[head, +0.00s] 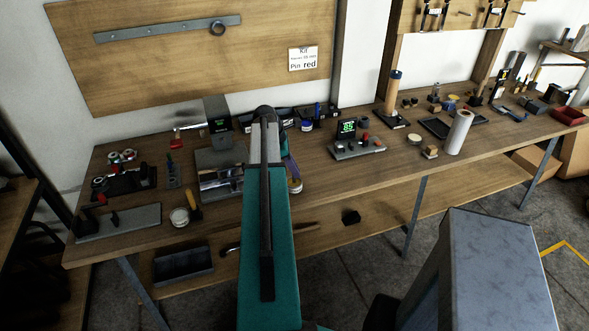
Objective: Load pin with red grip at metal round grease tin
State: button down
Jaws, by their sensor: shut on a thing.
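My teal arm (267,215) reaches up from the bottom middle over the bench and covers part of it. My gripper and anything in it are hidden behind the arm. A small purple part shows at the arm's right edge; I cannot tell what it is. Just below it stands a round tin (296,186), partly covered by the arm. Another round tin with a pale top (180,217) stands at the front left, beside a wooden-handled tool (195,203). A small red-gripped piece (173,143) stands at the back left. I cannot tell which tin holds grease.
A wall sign (303,59) reads "Pin red". A grey plate (118,223) lies at the bench's left end. A metal fixture (220,172) stands left of the arm, a display unit (347,129) right of it. The wooden bench front (345,185) is clear right of the arm.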

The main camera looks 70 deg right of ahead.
jog(key=shift+a+f, duration=0.1)
jog(key=shift+f, duration=0.3)
dwell(2.5)
jog(key=shift+r+p, duration=2.7)
jog(key=shift+r, duration=0.9)
